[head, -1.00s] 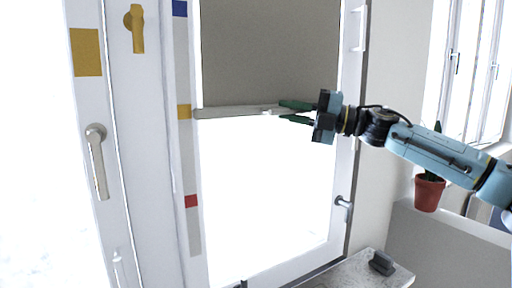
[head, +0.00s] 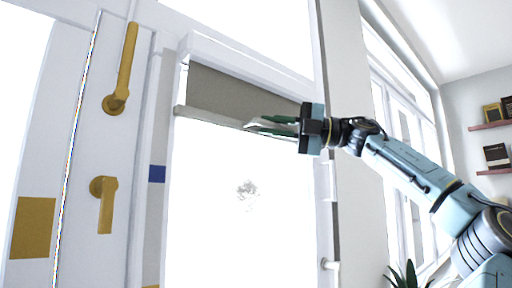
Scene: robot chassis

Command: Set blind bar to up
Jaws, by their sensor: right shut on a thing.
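The grey blind (head: 235,95) covers only a short strip at the top of the window, under its white casing (head: 250,65). The blind bar (head: 207,117) runs along the blind's lower edge, near the top of the window and above the blue mark (head: 157,174) on the left frame strip. My right gripper (head: 272,126) comes in from the right with its green fingers shut on the bar towards its right end. The fingers hide part of the bar. My left gripper is not in view.
Gold handles (head: 105,200) stick out from the white frame at the left. A plant (head: 405,276) stands at the lower right, and shelves (head: 495,127) hang on the right wall. The window below the bar is clear.

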